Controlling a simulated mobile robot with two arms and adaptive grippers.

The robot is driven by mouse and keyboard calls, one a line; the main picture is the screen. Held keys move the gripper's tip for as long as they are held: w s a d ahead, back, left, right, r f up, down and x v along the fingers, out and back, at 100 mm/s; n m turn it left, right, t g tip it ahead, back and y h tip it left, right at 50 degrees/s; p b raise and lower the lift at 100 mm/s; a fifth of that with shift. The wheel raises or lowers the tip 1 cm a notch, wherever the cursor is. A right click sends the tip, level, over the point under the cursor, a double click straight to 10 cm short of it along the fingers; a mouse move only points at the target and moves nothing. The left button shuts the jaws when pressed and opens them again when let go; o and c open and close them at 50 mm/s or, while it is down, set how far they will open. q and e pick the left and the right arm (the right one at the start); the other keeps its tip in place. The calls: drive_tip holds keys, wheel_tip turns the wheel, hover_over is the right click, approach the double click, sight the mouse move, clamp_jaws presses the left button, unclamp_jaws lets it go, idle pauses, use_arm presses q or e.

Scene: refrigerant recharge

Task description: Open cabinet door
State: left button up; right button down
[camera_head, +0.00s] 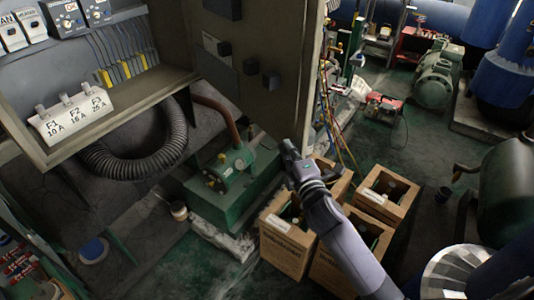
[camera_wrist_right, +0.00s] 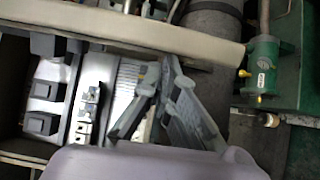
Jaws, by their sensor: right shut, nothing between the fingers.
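The grey control cabinet (camera_head: 150,88) fills the upper left of the head view, its inside exposed. Its door (camera_head: 285,40) stands swung open at the cabinet's right, with dark square knobs on the face I see. My right gripper (camera_head: 288,147) is by the door's lower right corner; contact cannot be told. In the right wrist view my right gripper (camera_wrist_right: 168,68) has its fingertips together, with nothing visible between them. A pale beam-like edge (camera_wrist_right: 150,30) and a panel with dark blocks (camera_wrist_right: 95,95) show behind it. My left gripper is out of view.
Cardboard boxes with bottles (camera_head: 285,245) stand on the floor below my right arm. A green machine (camera_head: 235,180) and a black corrugated hose (camera_head: 135,160) lie under the cabinet. Coloured hoses (camera_head: 325,100) hang just right of the door.

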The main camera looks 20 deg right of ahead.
drive_tip(key=w+d, duration=0.2)
drive_tip(key=d, duration=0.5)
drive_tip(key=w+d, duration=0.3)
drive_tip(key=d, duration=0.4)
drive_tip(key=shift+r, duration=0.1)
